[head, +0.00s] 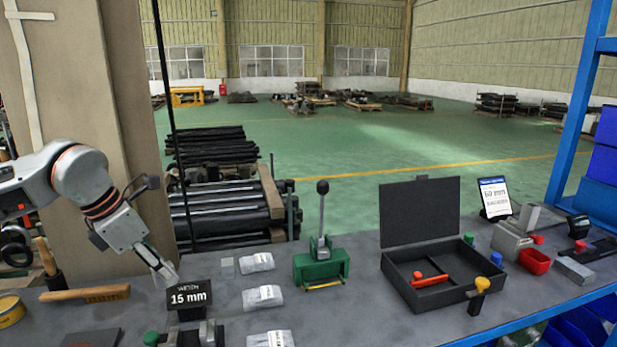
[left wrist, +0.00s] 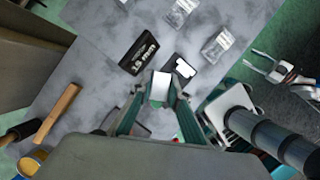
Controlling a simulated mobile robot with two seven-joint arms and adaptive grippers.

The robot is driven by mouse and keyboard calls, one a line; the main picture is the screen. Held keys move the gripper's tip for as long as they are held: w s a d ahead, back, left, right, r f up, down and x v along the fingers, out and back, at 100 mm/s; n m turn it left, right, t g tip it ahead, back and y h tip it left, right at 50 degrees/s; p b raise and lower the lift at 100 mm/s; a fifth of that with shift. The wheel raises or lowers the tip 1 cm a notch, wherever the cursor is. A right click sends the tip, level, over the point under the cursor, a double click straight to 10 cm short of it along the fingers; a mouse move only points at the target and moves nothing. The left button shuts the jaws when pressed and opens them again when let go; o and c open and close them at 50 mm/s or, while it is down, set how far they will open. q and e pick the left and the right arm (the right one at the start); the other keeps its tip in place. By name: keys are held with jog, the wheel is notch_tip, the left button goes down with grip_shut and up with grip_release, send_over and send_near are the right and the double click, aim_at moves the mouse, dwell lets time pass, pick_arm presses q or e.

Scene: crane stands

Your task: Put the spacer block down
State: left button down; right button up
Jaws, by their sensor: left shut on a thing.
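My left gripper (head: 163,272) reaches in from the left above the bench and points down, just left of the "15 mm" sign. In the left wrist view its fingers (left wrist: 152,108) are shut on a small pale block (left wrist: 161,86), which I take for the spacer block. In the head view the block is hard to pick out from the fingertips. The block appears beside a dark piece with a white patch (left wrist: 182,70); I cannot tell how high it is above the bench. What looks like my right gripper (left wrist: 258,62) shows at the right, its jaws unclear.
The black "15 mm" sign (head: 188,296) stands close to my left gripper. Clear bags (head: 262,297) lie to its right, then a green fixture (head: 321,268) and an open black case (head: 425,295).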

pick_arm(q)
jog(key=m, duration=0.1)
jog(key=s+f+m+g, duration=0.1)
jog(key=m, duration=0.1)
jog(key=shift+d+f+h, duration=0.1)
jog(key=shift+d+h, duration=0.1)
jog(key=shift+h, duration=0.1)
jog(key=s+f+m+g, duration=0.1)
jog(key=m, duration=0.2)
jog(key=s+d+f+m+g, duration=0.1)
jog(key=s+m, duration=0.1)
jog(key=m, duration=0.2)
jog(key=s+m+g, duration=0.1)
jog(key=m+g, duration=0.1)
jog(key=m, duration=0.1)
jog(key=shift+s+d+f, duration=0.3)
jog(key=shift+d+f, duration=0.1)
jog(key=s+d+f+m+g+y, duration=0.2)
jog(key=s+m+y, duration=0.2)
jog(key=m, duration=0.9)
jog(key=shift+s+f+m+g, duration=0.2)
jog(key=shift+s+m+g, duration=0.15)
jog(key=shift+s, duration=0.65)
